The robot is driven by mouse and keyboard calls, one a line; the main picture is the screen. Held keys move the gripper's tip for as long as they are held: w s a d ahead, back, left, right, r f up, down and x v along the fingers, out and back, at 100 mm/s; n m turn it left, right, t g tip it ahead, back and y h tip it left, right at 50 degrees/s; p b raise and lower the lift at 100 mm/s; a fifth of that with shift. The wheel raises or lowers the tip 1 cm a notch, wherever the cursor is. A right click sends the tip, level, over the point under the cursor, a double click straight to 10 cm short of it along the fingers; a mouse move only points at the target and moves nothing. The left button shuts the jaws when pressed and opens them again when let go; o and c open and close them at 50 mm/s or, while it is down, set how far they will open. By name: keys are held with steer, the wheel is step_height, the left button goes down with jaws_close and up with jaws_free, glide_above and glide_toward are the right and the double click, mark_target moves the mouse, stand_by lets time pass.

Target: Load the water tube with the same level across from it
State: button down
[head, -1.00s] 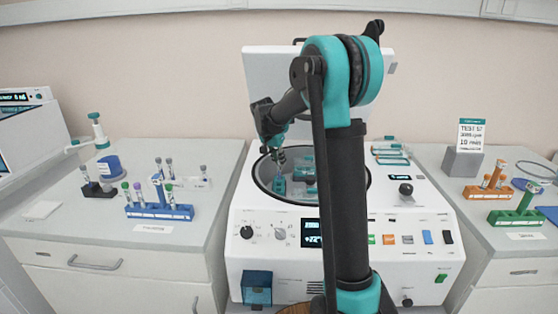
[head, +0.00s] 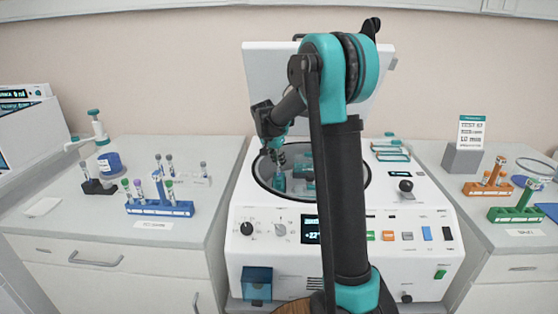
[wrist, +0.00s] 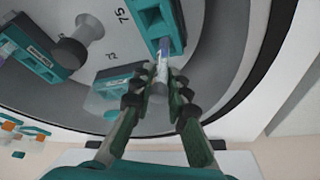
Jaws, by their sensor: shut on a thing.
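The white centrifuge (head: 345,270) stands in the middle with its lid up and its round bowl open. My gripper (wrist: 160,88) is shut on a tube (wrist: 162,66) with a pale grey top. The tube's far end reaches a slot of a teal bucket (wrist: 178,40) in the bowl; how deep it sits is hard to tell. In the head view my gripper (head: 277,156) is inside the left part of the bowl, above a teal bucket (head: 280,182). Other teal buckets (wrist: 32,48) sit around the rotor hub (wrist: 82,42). Water levels are too small to read.
A blue rack (head: 160,208) with several capped tubes stands on the left counter. Orange (head: 486,189) and green (head: 515,214) racks stand on the right counter near a grey block with a sign (head: 471,132). The bowl wall (wrist: 245,60) curves close beside my gripper.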

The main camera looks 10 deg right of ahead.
steer(key=shift+f, duration=0.7)
steer(key=c, duration=1.4)
jaws_free()
steer(key=v, duration=1.2)
